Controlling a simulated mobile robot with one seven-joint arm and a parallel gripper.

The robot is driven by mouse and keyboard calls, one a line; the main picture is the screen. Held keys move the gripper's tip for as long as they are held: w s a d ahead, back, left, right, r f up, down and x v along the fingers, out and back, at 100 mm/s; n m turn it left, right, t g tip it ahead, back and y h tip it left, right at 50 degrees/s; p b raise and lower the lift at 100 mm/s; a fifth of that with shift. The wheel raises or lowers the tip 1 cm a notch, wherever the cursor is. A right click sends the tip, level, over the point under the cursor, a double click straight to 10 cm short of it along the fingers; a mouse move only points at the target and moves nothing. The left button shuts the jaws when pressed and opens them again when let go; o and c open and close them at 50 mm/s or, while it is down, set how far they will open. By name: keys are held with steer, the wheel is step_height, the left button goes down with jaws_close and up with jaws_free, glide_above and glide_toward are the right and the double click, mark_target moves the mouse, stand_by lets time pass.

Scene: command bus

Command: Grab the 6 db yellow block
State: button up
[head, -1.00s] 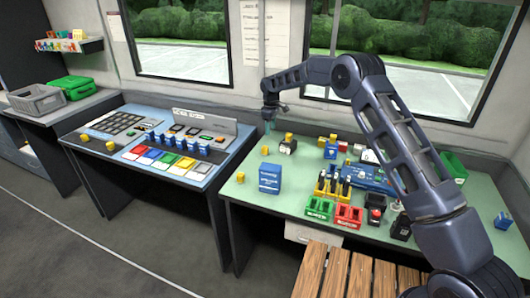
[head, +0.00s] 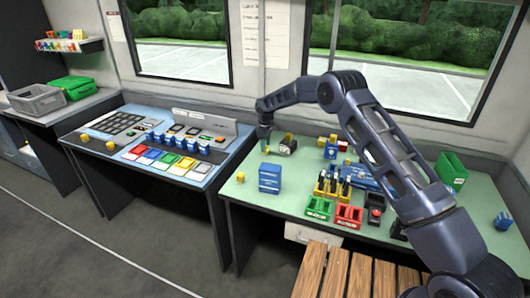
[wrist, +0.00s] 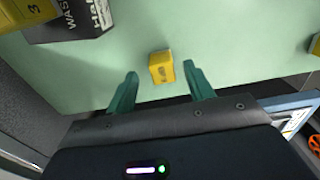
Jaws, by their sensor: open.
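My gripper (wrist: 160,88) is open, with its two green fingers pointing down at the green tabletop. A small yellow block (wrist: 161,67) lies just beyond the fingertips, roughly centred between them; the fingers do not appear to touch it. The mark on its face is too small to read surely. In the head view my gripper (head: 265,141) is low over the back left of the green table (head: 225,207). Another yellow block (wrist: 28,12), marked 3, sits on a dark box at the upper left of the wrist view.
The dark labelled box (wrist: 78,20) stands close by. A blue box (head: 269,178) and a yellow block (head: 240,177) stand nearer the front. A button console (head: 165,150) stands left.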

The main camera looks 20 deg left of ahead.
step_height(320, 180, down, 3)
steer(key=shift+s+a+f, duration=0.1)
steer(key=shift+s+f, duration=0.05)
steer(key=c, duration=1.1)
